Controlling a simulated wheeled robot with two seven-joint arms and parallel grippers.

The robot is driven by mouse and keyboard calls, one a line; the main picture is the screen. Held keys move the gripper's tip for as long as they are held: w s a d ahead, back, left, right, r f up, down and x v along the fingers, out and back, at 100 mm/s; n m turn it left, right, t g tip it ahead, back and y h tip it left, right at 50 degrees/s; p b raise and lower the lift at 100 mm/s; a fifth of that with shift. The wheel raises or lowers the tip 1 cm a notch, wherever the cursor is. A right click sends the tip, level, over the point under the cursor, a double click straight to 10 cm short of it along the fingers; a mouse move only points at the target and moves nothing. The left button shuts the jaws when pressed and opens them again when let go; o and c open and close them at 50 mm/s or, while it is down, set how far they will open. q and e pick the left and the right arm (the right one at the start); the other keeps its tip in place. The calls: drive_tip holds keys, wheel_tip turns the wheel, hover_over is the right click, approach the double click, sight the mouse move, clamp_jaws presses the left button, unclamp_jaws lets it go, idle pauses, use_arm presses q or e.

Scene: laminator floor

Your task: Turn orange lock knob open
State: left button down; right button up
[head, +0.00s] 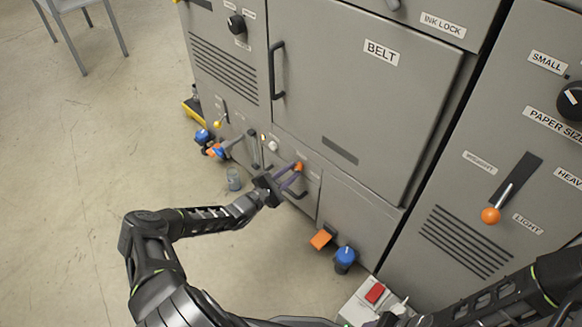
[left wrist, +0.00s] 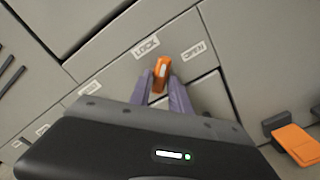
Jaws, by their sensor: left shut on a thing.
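The orange lock knob (head: 299,167) is on the lower grey panel of the machine, below the large BELT door. In the left wrist view the knob (left wrist: 161,72) stands between the two purple fingertips, under a LOCK label (left wrist: 146,47). My left gripper (head: 294,176) reaches the panel from the front left, and its fingers (left wrist: 162,88) are shut on the knob. The fingers hide the sides of the knob. My right arm shows at the lower right of the head view, but its gripper is not clearly visible.
A black drawer handle (head: 294,189) is close by the fingers. An orange pedal (head: 320,239) and a blue-capped item (head: 345,256) are at the machine's foot. A red-switch box (head: 375,293) is at the lower right.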

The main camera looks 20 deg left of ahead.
use_arm(q)
drive_tip(key=m+p, duration=0.1)
drive_tip(key=m, duration=0.1)
drive_tip(key=m+p, duration=0.2)
drive_tip(key=m, duration=0.1)
drive_tip(key=shift+r+m, duration=0.25)
drive_tip(key=shift+m, duration=0.05)
drive_tip(key=shift+m+p, duration=0.55)
drive_tip(key=shift+m, duration=0.25)
drive_tip(key=shift+m+p, duration=0.35)
drive_tip(key=shift+m, duration=0.55)
drive_tip(key=c, duration=1.2)
unclamp_jaws()
drive_tip(key=shift+c, duration=0.2)
drive_tip(key=shift+a, duration=0.15)
